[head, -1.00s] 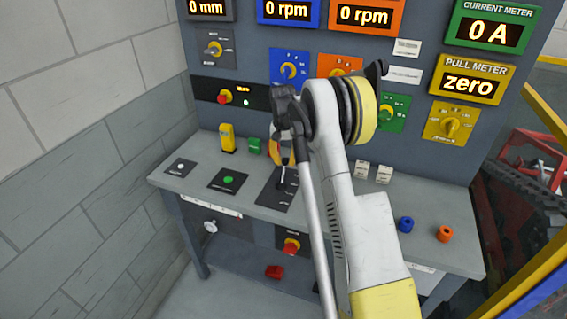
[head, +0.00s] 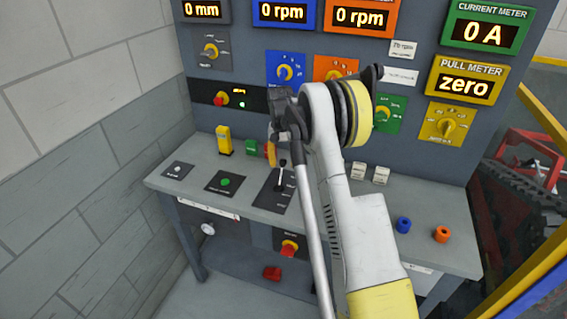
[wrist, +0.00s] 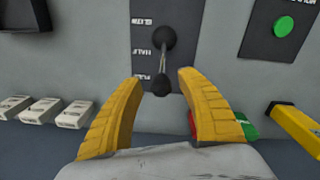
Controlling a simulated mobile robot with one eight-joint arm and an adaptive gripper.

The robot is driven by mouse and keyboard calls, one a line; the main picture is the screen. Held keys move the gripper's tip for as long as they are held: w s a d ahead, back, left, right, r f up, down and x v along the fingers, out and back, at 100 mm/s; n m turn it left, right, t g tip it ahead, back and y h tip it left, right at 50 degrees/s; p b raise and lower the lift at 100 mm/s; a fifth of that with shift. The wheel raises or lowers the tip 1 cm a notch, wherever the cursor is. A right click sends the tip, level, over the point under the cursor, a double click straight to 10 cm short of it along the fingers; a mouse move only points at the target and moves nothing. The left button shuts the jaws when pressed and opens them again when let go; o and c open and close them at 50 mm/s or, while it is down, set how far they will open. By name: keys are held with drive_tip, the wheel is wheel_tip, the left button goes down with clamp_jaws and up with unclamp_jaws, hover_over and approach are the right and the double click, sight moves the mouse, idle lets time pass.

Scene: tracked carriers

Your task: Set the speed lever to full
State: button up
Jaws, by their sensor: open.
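The speed lever (wrist: 163,60) stands on a dark plate (wrist: 142,18) marked SLOW, HALF and FULL in the wrist view. It is a thin metal rod with a dark rounded part at each end. The lever also shows on the bench in the head view (head: 281,177). My gripper (wrist: 158,80) is open, with its two yellow fingers on either side of the rod's lower end in that picture. I see no clear contact. In the head view my arm hides most of the gripper. The lever's exact setting cannot be told.
A green button (head: 225,182) and a white button (head: 178,170) sit left of the lever plate.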

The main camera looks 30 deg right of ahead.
wheel_tip(320, 180, up, 12)
drive_tip(key=shift+a, duration=0.2)
idle(0.5)
drive_tip(key=s+a+r+n+t+b, duration=0.1)
drive_tip(key=s+a+r+n+t, duration=0.1)
drive_tip(key=s+a+r, duration=0.5)
drive_tip(key=s+a+r+n+t, duration=0.2)
drive_tip(key=s+a+r, duration=0.2)
drive_tip(key=s+a, duration=0.5)
drive_tip(key=s+a+f+n+t, duration=0.1)
drive_tip(key=s+a+f, duration=0.2)
drive_tip(key=s+a, duration=0.2)
drive_tip(key=s+a+f+n+t, duration=0.2)
drive_tip(key=s+a+f, duration=0.2)
drive_tip(key=s, duration=0.8)
drive_tip(key=shift+s+a+b, duration=0.15)
drive_tip(key=shift+a+b, duration=0.2)
drive_tip(key=shift+b, duration=0.05)
